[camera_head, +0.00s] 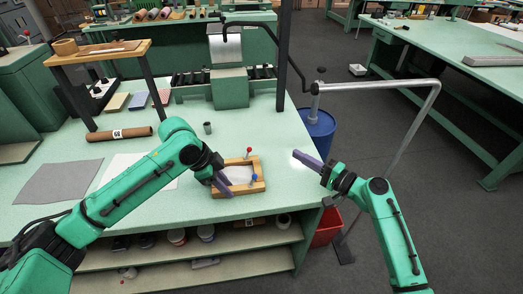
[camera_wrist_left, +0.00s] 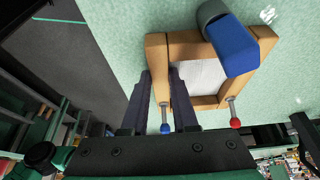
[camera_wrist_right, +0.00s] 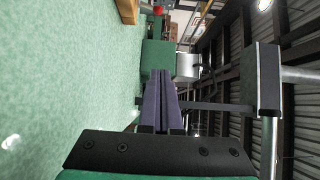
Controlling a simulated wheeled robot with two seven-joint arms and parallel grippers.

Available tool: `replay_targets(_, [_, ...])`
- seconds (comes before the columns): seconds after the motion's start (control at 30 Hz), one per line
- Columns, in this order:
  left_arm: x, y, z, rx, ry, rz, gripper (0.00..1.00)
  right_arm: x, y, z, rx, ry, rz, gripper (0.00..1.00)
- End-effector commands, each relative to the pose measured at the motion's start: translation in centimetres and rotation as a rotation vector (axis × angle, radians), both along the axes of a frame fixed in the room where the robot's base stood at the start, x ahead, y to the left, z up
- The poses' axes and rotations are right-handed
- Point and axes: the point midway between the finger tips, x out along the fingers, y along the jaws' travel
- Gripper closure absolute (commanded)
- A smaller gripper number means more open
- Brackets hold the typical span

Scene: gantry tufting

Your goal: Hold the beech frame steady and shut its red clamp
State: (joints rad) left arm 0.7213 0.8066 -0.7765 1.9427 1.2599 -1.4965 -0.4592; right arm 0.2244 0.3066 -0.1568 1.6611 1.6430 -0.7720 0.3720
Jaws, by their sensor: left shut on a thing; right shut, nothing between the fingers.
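The beech frame (camera_head: 258,187) lies on the green table near its front right corner, with a white sheet inside. The red clamp (camera_head: 249,151) is a red ball on a thin metal lever, standing up at the frame's back. The ball also shows in the left wrist view (camera_wrist_left: 235,122) and the right wrist view (camera_wrist_right: 158,10). My left gripper (camera_head: 222,187) is shut on the frame's front rail (camera_wrist_left: 157,60). My right gripper (camera_head: 297,155) is shut and empty, right of the frame and apart from it. It partly covers the table edge.
A blue block (camera_wrist_left: 230,45) with a grey ring overlaps one frame corner in the left wrist view. A bent metal pipe (camera_head: 385,87) and blue drum (camera_head: 318,135) stand right of the table.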

Motion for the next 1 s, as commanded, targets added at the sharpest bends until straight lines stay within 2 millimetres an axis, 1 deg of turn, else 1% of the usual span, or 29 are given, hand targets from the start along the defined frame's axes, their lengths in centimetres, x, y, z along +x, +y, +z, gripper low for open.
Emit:
replay_targets(0.03, [0.0, 0.0, 0.0, -0.001, -0.001, 0.0, 1.0, -0.3, 0.6, -0.4, -0.016, 0.002, 0.023, 1.0])
replay_targets(0.1, [0.0, 0.0, 0.0, -0.001, -0.001, 0.0, 1.0, -0.5, 0.8, -0.5, -0.025, 0.002, 0.035, 1.0])
replay_targets(0.3, [0.0, 0.0, 0.0, -0.001, -0.001, 0.0, 1.0, -0.5, 0.8, -0.6, -0.026, 0.004, 0.033, 1.0])
replay_targets(0.37, [0.0, 0.0, 0.0, -0.001, -0.001, 0.0, 1.0, -0.4, 0.9, -0.7, -0.026, 0.004, 0.032, 1.0])
replay_targets(0.47, [0.0, 0.0, 0.1, -0.001, -0.001, 0.0, 1.0, 0.1, 1.5, -0.7, -0.024, 0.005, 0.033, 1.0])
replay_targets(0.57, [0.0, 0.0, 0.1, -0.001, -0.001, 0.0, 1.0, 1.1, 2.9, -0.6, -0.024, 0.003, 0.033, 1.0])
replay_targets(0.9, [0.0, 0.0, 0.1, -0.001, -0.001, 0.0, 1.0, 5.4, 9.0, -0.8, -0.024, 0.005, 0.032, 1.0])
replay_targets(1.0, [0.0, 0.0, 0.1, -0.001, -0.001, 0.0, 1.0, 4.1, 10.4, -1.0, -0.028, 0.005, 0.033, 1.0])
